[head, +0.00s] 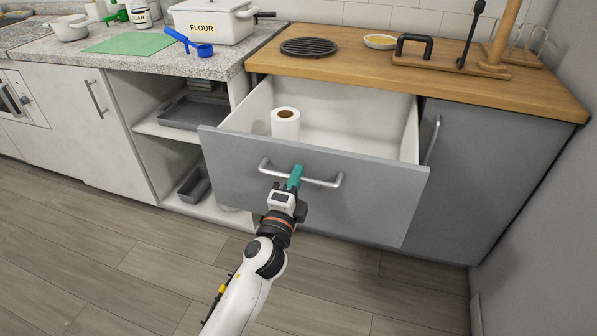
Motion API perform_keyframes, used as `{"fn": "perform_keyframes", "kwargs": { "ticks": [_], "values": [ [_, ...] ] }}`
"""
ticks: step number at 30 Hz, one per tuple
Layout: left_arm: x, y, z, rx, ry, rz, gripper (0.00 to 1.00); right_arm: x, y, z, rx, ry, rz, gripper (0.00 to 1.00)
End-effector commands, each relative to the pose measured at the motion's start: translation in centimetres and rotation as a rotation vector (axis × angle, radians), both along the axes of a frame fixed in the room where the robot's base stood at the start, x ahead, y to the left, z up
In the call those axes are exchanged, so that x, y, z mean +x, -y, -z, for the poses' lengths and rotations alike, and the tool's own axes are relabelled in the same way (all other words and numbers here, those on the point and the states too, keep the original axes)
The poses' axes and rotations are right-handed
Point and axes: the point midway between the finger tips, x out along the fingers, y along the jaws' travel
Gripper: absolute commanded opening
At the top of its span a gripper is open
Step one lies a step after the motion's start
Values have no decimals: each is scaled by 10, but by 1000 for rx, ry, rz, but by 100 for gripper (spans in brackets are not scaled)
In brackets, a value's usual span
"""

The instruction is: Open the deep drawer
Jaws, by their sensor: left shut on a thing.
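The deep drawer (365,190) has a grey front and white inner walls, and it stands pulled out from under the wooden counter. A white paper roll (286,125) stands upright inside it, near the left side. The drawer's silver bar handle (325,182) runs across the front. My left gripper (295,175), with teal fingers, is shut on the handle left of its middle. The fingers hide a short part of the bar. My right gripper is not in view.
A grey cabinet door (490,175) with an upright handle is right of the drawer. Open shelves (165,130) with dark trays are to the left. The wooden counter (350,68) holds a round black trivet (309,47). The floor in front is clear.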

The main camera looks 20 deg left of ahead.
Motion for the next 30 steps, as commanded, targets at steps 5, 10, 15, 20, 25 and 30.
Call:
{"fn": "perform_keyframes", "kwargs": {
  "ticks": [5, 10, 15, 20, 25, 30],
  "values": [
    [-6, -1, 1, 0, -2, -1, 0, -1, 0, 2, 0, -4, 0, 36],
    [-8, -1, 1, 0, -2, -1, 0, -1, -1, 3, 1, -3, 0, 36],
    [-9, 0, 1, 0, -1, -1, 0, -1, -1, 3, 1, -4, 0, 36],
    [-8, 0, 1, 0, -1, 0, 0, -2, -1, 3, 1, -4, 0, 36],
    [-8, 0, 1, 0, -1, 0, 30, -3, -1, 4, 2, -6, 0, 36],
    [-8, 0, 0, 0, 0, 0, 30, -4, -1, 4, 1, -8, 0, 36]
  ]
}}
